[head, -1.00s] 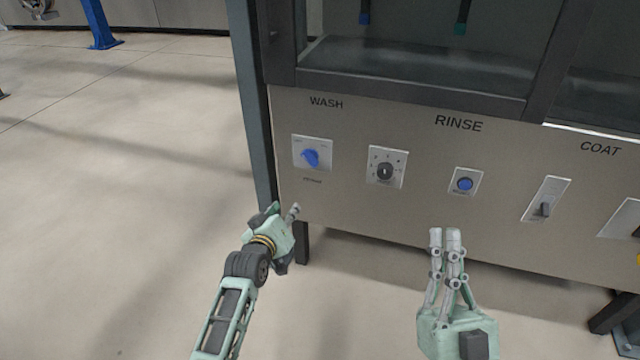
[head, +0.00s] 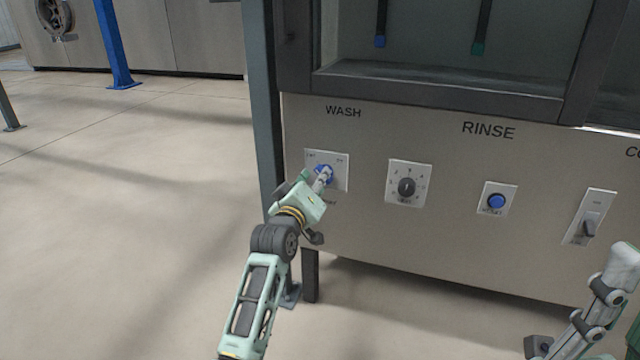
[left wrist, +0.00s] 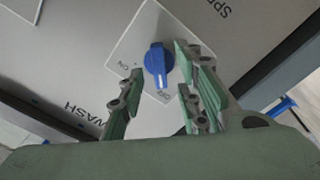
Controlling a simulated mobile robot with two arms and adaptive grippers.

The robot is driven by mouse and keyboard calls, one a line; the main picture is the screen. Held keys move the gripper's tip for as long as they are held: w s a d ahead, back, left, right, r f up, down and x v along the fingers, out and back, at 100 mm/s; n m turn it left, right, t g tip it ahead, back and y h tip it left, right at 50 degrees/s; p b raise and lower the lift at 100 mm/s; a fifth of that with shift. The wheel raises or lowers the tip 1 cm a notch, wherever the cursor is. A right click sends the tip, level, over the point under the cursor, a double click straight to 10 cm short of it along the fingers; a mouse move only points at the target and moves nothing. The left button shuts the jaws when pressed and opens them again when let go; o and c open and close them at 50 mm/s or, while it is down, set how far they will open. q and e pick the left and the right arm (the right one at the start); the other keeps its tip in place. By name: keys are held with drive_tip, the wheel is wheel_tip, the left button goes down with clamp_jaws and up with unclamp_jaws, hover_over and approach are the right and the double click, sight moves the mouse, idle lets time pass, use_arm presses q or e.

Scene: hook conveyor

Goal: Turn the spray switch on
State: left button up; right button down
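The spray switch is a blue rotary knob (head: 321,169) on a white plate (head: 342,184) under the WASH label. In the left wrist view the knob (left wrist: 157,60) has a white pointer line aimed at OFF; ON is at the plate's other side. My left gripper (head: 326,177) is at the knob and partly hides it in the head view. In the left wrist view my left gripper's fingers (left wrist: 160,70) are open, with the knob between their tips; I cannot tell whether they touch it. My right gripper (head: 622,262) is at the right edge, partly cut off.
To the right on the same panel are a black dial (head: 407,187), a blue push button (head: 496,201) and a toggle switch (head: 589,228). A dark vertical post (head: 262,110) stands left of the panel. The floor to the left is clear.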

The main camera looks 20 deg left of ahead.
use_arm(q)
drive_tip(key=shift+w, duration=0.95)
clamp_jaws()
